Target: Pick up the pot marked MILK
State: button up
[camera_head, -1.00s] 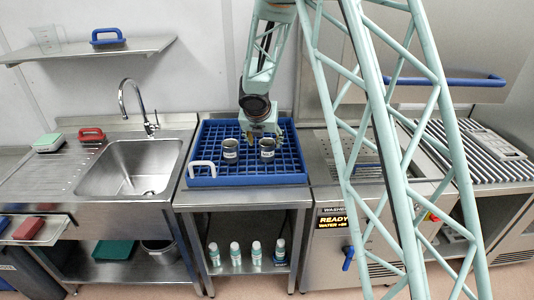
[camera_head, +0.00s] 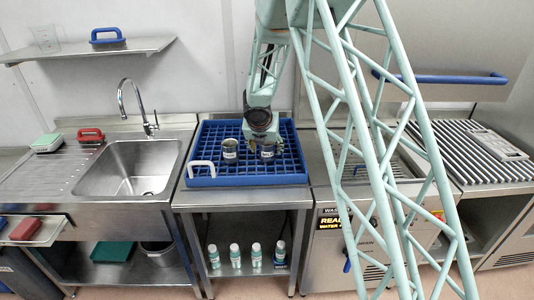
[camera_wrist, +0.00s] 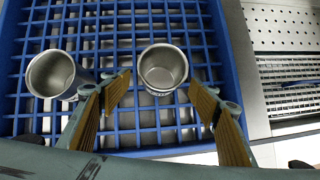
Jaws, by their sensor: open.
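Two metal pots stand upright in a blue rack (camera_head: 205,158). The left pot (camera_head: 229,150) and the right pot (camera_head: 268,152) each carry a white label too small to read, so I cannot tell which says MILK. In the wrist view the left pot (camera_wrist: 52,74) stands outside my fingers. The right pot (camera_wrist: 163,68) lies ahead, between the lines of my fingers. My gripper (camera_wrist: 165,88) is open and empty, with tan ribbed finger pads. In the head view it hangs over the rack, just behind or above the right pot, partly hiding it.
A sink (camera_head: 130,168) is left of the rack. A washer with a steel top (camera_head: 325,165) is to the right. Several bottles (camera_head: 256,254) stand on the shelf below. The rack's white handle (camera_head: 201,168) rises at its front left.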

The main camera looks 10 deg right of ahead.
aim_at(267, 152)
jog(key=shift+b+x, duration=0.5)
jog(key=shift+x, duration=2.1)
jog(key=shift+d, duration=0.1)
jog(key=shift+c, duration=0.9)
jog(key=c, duration=0.9)
